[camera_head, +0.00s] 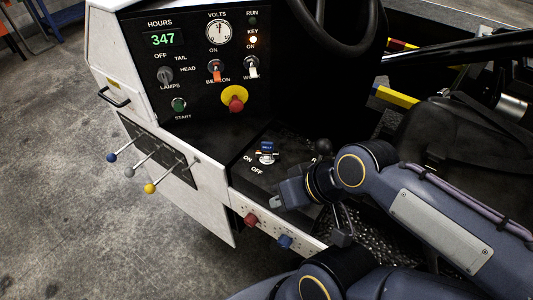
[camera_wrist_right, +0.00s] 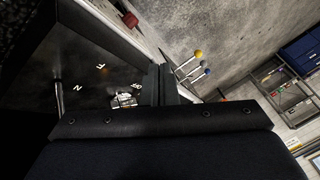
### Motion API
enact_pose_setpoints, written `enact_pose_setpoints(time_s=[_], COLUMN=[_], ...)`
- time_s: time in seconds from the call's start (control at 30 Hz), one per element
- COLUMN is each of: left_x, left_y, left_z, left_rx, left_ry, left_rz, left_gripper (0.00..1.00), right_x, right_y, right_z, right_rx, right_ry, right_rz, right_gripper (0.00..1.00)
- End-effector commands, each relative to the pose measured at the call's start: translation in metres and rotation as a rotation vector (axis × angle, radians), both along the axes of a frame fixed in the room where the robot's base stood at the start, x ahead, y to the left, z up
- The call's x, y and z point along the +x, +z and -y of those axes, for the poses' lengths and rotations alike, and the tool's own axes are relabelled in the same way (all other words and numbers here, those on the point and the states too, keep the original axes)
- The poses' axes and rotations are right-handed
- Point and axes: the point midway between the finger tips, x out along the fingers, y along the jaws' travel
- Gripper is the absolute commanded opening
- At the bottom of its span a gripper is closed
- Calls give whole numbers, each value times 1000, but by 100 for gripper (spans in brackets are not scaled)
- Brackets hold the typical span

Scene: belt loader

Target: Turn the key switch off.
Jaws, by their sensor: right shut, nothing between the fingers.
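The key switch (camera_head: 266,158) is a round silver lock on the dark console, with a blue-tagged key (camera_head: 267,147) in it. ON is printed to its left and OFF below it. The key switch also shows in the right wrist view (camera_wrist_right: 124,100), left of my fingers and partly cut off by the gripper body. My right gripper (camera_head: 278,201) is shut and empty, just below and right of the switch, apart from it. My left gripper is not seen.
A dash panel with toggles and a red knob (camera_head: 236,104) on yellow stands behind the console. A steering wheel (camera_head: 340,30) is above, and a black ball knob (camera_head: 324,146) is close right of the switch. Levers (camera_head: 150,188) stick out at left. Open space lies above the switch.

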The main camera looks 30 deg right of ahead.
Motion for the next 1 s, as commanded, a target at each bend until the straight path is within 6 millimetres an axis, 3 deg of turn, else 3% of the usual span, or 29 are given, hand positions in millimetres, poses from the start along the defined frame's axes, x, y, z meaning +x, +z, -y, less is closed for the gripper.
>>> enact_pose_setpoints(time_s=[0.03,0.27,0.5,0.7,0.83,1.0], left_x=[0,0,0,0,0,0], left_y=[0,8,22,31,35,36], left_z=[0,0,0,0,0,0], left_rx=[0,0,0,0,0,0], left_ry=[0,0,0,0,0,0], left_rz=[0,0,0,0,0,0], left_gripper=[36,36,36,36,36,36], right_x=[0,19,84,147,175,190], right_y=[0,14,32,27,19,11], right_z=[0,13,40,48,48,48], right_rx=[0,-138,-436,-619,-685,-719], right_ry=[1,159,563,868,994,1063], right_rz=[-1,-100,-338,-522,-603,-651], right_gripper=[7,37,37,37,37,37])
